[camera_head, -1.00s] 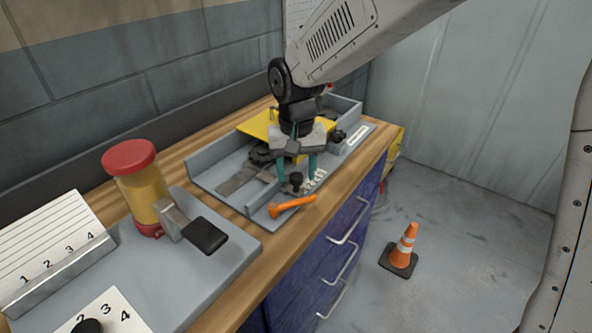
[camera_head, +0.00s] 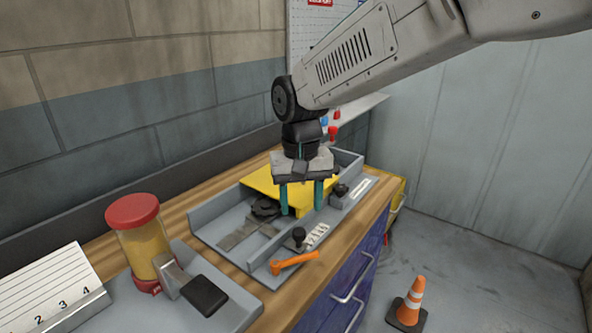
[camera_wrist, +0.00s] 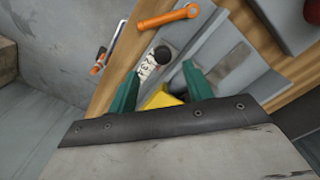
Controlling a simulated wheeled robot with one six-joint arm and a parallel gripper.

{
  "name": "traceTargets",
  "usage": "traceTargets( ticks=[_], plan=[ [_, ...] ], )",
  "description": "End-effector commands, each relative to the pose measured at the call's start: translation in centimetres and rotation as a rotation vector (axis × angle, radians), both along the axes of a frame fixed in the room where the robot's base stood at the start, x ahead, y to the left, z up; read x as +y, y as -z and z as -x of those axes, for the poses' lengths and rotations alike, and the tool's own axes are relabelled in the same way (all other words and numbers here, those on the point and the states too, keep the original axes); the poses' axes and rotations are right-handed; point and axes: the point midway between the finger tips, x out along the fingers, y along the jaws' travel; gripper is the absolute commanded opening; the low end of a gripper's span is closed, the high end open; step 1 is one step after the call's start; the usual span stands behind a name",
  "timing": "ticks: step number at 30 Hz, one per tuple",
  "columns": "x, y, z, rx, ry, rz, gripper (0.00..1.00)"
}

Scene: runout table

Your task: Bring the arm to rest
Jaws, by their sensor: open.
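My gripper (camera_head: 301,198) hangs below my arm above the grey runout fixture (camera_head: 222,249) on the wooden bench. Its two teal fingers are apart, with nothing held between them. In the wrist view the open gripper (camera_wrist: 160,90) points toward a yellow part (camera_wrist: 163,98) and a black knob (camera_wrist: 161,53) beyond the fingertips. In the head view the yellow plate (camera_head: 262,183) lies behind the fingers, partly hidden by them. The orange lever (camera_head: 294,262) is at the fixture's front edge, near the black knob (camera_head: 298,235), apart from the gripper.
A red-capped amber jar (camera_head: 139,245) and a black-ended lever (camera_head: 203,294) stand at the left on a grey plate. A numbered card holder (camera_head: 50,290) is at the far left. A traffic cone (camera_head: 412,302) stands on the floor at right. A wall is behind the bench.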

Motion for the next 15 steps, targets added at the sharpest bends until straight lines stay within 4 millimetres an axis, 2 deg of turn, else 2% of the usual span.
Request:
traceTargets(
  ticks=[1, 3, 8, 15],
  plan=[
    [-0.6, 0.9, 1.1, 0.029, -0.024, 0.016, 0.51],
    [-2.2, 0.9, 3.0, 0.054, -0.061, 0.027, 0.51],
    [-7.3, -0.6, 6.9, 0.075, -0.085, 0.029, 0.51],
    [-15.7, -2.7, 14.4, 0.054, -0.055, 0.011, 0.51]
  ],
)
